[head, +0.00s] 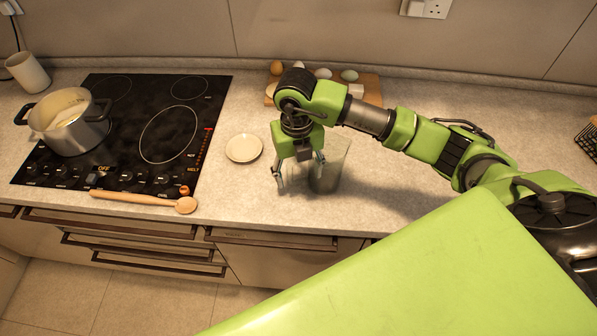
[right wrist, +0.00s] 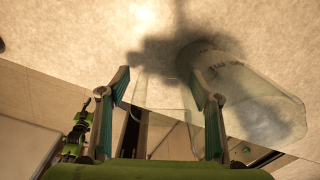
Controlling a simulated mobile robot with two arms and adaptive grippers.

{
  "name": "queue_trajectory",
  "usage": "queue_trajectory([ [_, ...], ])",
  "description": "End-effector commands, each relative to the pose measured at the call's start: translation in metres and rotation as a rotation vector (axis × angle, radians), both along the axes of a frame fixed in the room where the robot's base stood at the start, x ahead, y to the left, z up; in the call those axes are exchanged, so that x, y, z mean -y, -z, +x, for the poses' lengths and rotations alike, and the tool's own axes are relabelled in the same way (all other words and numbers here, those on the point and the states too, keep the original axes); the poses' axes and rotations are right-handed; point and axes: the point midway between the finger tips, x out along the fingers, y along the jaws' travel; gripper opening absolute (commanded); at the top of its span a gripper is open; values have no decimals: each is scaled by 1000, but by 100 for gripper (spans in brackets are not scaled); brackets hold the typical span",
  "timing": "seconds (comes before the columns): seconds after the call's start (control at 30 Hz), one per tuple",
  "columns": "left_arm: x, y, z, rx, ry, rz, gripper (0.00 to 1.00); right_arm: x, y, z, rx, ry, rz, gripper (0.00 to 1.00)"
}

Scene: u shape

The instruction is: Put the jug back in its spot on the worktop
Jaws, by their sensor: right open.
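The clear glass jug (head: 330,168) stands upright on the worktop (head: 240,200), right of the stove and near the front edge. My right gripper (head: 299,172) is open, pointing down at the jug's left side. In the right wrist view, the jug's body (right wrist: 262,100) lies right of the right finger. A faint clear outline, apparently its handle, shows between the open fingers (right wrist: 163,84); I cannot tell whether they touch it. The gripper hides part of the jug in the head view. My left gripper is not in view.
A small cream saucer (head: 243,148) lies left of the gripper. A wooden board (head: 371,88) with eggs stands behind the arm. The black hob (head: 140,125) holds a steel pot (head: 75,135). A wooden spoon (head: 140,199) lies along the front edge.

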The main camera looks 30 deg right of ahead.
Motion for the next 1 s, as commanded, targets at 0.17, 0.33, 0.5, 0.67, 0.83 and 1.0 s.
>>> queue_trajectory([
  [0.17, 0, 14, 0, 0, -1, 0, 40, -1, -27, 2, 8, -1, 2, 58],
  [0.33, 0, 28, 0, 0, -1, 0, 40, -2, -68, 3, 11, -1, 2, 58],
  [0.5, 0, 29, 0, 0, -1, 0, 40, -2, -100, 2, 7, 0, -1, 58],
  [0.67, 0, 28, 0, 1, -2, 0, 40, -2, -114, 1, 4, -1, 0, 58],
  [0.83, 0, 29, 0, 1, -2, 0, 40, -3, -119, 1, 2, 0, 2, 58],
  [1.0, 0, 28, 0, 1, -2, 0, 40, -3, -119, 1, 1, 0, 2, 58],
])
